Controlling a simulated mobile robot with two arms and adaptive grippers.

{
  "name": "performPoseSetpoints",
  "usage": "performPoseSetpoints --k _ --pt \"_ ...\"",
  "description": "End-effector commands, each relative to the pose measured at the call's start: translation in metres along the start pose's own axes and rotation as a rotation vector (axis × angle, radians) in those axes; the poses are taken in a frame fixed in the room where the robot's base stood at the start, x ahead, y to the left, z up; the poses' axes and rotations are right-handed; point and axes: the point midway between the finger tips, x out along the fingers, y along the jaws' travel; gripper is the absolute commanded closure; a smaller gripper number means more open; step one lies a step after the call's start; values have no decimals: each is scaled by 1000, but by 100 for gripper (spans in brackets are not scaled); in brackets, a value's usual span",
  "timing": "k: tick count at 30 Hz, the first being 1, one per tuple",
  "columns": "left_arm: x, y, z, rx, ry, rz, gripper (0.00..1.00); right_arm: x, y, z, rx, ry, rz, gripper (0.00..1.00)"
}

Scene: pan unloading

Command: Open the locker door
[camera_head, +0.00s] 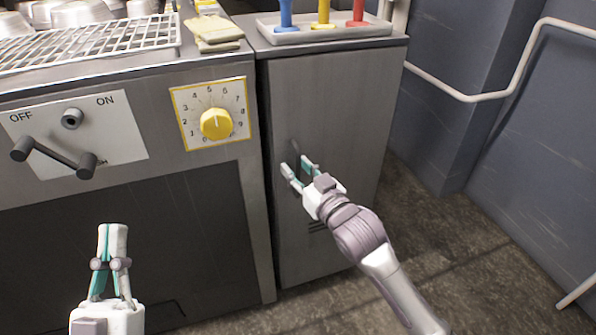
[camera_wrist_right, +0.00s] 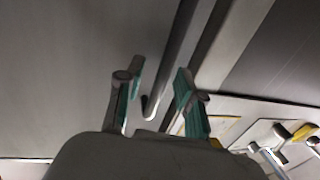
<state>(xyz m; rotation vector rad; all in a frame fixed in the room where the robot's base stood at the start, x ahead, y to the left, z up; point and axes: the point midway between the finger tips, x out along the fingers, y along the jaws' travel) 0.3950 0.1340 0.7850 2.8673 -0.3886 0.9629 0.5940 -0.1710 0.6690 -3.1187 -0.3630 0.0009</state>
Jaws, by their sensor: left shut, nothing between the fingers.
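The grey locker door (camera_head: 325,110) is the front of the narrow cabinet right of the stove, and it looks shut. A slim dark handle (camera_head: 296,147) stands near its left edge, partly hidden by my right gripper (camera_head: 298,170). That gripper is open in front of the door. In the right wrist view, the fingers of the right gripper (camera_wrist_right: 157,95) are apart, with the bent end of the handle (camera_wrist_right: 150,106) in view between them; I cannot tell if they touch it. My left gripper (camera_head: 113,228) is shut and empty in front of the stove's dark lower panel.
The stove front carries a yellow dial (camera_head: 215,123) and an OFF/ON lever (camera_head: 55,158). A tray (camera_head: 330,33) with blue, yellow and red tools tops the locker, with gloves (camera_head: 214,32) beside it. A wall pipe (camera_head: 470,97) runs at right. Floor (camera_head: 450,235) right of the locker is clear.

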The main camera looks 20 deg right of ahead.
Motion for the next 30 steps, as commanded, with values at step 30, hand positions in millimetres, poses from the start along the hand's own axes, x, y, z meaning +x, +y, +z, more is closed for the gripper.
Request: performPoseSetpoints --k 30 --pt "1 0 3 0 -23 -1 100 -2 1 -1 -1 -1 -4 100"
